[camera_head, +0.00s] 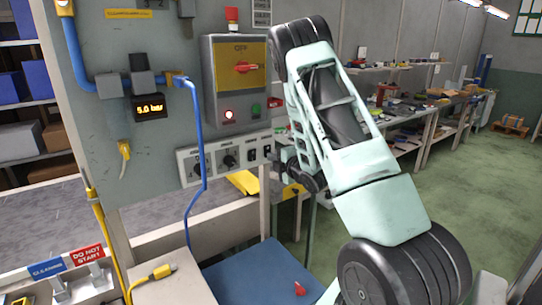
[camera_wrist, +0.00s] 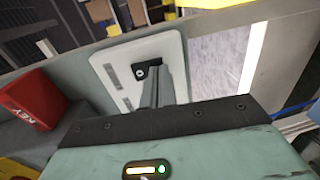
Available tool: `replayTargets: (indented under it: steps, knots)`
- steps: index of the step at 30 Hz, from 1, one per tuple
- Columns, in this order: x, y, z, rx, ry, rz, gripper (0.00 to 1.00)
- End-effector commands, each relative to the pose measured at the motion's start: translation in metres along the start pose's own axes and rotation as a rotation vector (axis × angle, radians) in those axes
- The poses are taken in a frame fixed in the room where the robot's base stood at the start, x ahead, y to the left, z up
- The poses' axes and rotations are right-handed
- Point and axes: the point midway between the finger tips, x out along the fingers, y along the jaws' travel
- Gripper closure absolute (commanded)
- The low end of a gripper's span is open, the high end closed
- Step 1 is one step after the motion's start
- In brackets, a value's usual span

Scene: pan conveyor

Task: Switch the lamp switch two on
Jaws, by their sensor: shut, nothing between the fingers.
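A pale switch panel (camera_head: 211,157) is on the grey wall in the head view. It has two dark rotary knobs at its left and middle, and two small dark switches (camera_head: 258,153) at its right end. Their labels are too small to read. My gripper is shut and empty, close to the panel's right end; my wrist hides part of that area in the head view. In the wrist view my gripper's fingers (camera_wrist: 165,86) are together in front of a pale plate (camera_wrist: 120,52) with a small black fitting (camera_wrist: 147,70). I cannot tell whether the fingertips touch it.
A grey control box (camera_head: 237,84) with a red rotary handle and a lit red lamp is above the panel. A blue hose (camera_head: 196,110) hangs in front of the panel's left part. A red box (camera_wrist: 34,100) is at the left in the wrist view.

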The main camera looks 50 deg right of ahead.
Motion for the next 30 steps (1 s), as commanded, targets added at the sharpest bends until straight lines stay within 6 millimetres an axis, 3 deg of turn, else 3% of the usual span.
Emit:
replayTargets:
  steps: [18,30]
  knots:
    - [0.0042,-0.0079,-0.0001,-0.001,0.0,0.041,1.0]
    - [0.0064,-0.0024,0.0003,0.0,0.0,0.036,1.0]
